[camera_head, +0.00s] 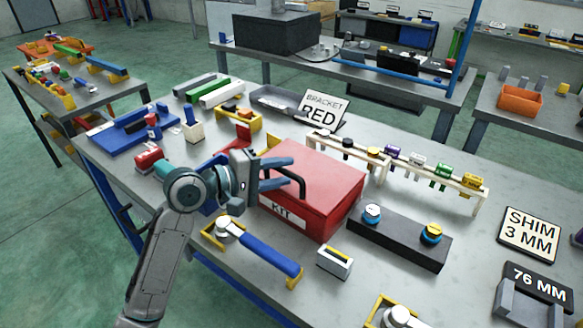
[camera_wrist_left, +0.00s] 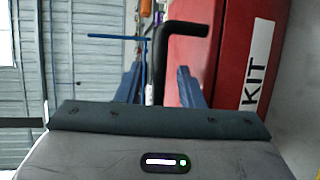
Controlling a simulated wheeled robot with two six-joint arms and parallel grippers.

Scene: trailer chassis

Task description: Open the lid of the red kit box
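The red kit box (camera_head: 318,184) stands on the workbench in the head view, its lid down and a white KIT label on its front. In the left wrist view the red box (camera_wrist_left: 233,50) fills the right side, and the black handle (camera_wrist_left: 184,29) shows ahead of the fingers. My right gripper is not in view.
A black block with two knobs (camera_head: 398,238) lies right of the box, and a rack of coloured parts (camera_head: 415,170) stands behind it. A blue-handled tool (camera_head: 262,252) and a small metal block (camera_head: 335,262) lie in front. A BRACKET RED sign (camera_head: 321,113) stands behind.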

